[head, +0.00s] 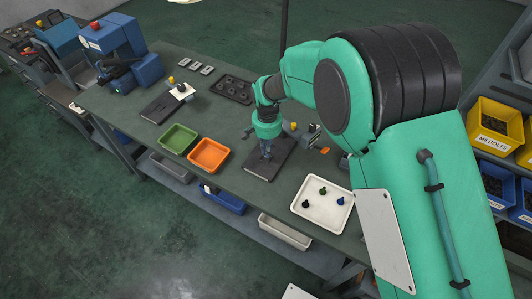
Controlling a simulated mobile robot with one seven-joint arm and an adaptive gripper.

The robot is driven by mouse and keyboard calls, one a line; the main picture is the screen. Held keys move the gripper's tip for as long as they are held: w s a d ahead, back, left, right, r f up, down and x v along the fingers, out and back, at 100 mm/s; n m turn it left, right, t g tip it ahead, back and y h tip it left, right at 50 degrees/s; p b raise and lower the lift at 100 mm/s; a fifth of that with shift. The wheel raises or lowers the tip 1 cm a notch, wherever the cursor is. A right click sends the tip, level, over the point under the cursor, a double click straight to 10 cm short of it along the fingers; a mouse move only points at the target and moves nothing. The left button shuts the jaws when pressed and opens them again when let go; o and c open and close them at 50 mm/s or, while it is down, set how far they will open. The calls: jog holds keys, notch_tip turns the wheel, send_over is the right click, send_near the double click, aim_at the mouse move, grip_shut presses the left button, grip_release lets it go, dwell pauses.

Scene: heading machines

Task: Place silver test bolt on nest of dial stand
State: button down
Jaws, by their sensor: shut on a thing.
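My gripper (266,153) points down over a dark flat plate (278,158) near the middle of the bench. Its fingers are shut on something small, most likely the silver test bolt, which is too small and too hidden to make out. I see no silver bolt lying free. A small metallic device with a yellow part (314,131) stands just right of my gripper, partly hidden by my arm; it may belong to the dial stand. I cannot make out the nest or whether the held thing touches anything.
A white tray (311,220) with a few green and dark bolts lies at the right front. Green (178,139) and orange (208,155) bins stand left of my gripper. A dark holed tray (233,88) and a blue machine (125,50) are farther back. My arm hides the right side.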

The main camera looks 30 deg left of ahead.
jog(key=shift+w+a, duration=0.5)
jog(key=shift+f, duration=0.15)
jog(key=shift+f, duration=1.65)
jog(key=shift+f+b, duration=0.2)
jog(key=shift+b, duration=0.1)
jog(key=c, duration=1.9)
grip_release()
jog(key=shift+o, duration=0.2)
jog(key=shift+r, duration=0.2)
notch_tip(320, 180, up, 12)
jog(key=p, duration=0.1)
